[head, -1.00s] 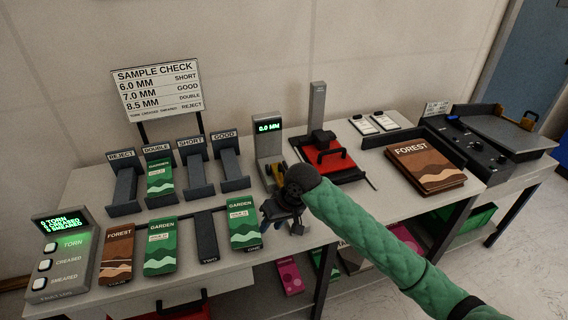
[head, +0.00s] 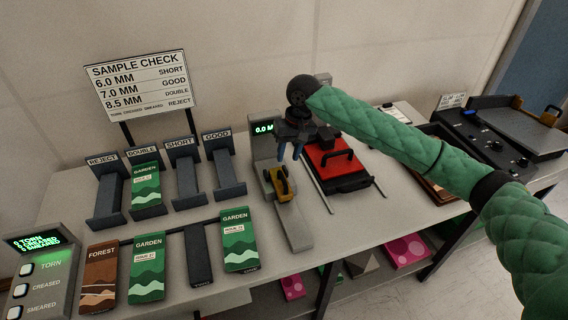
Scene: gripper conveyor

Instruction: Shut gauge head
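The gauge (head: 263,146) is a grey post with a lit green display on a long grey base; my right gripper partly covers the display, which starts "0.0 M". Its yellow gauge head (head: 281,184) sits low at the front of the post, above the base. I cannot tell whether the head is fully shut. My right gripper (head: 290,152) is above and slightly behind the yellow head in the picture, apart from it. My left gripper is not in view.
A red press plate (head: 332,160) with a black handle stands just right of the gauge. Slots marked reject, double, short and good stand left, one holding a green garden packet (head: 146,187). A forest packet (head: 100,275) and garden packets lie in front.

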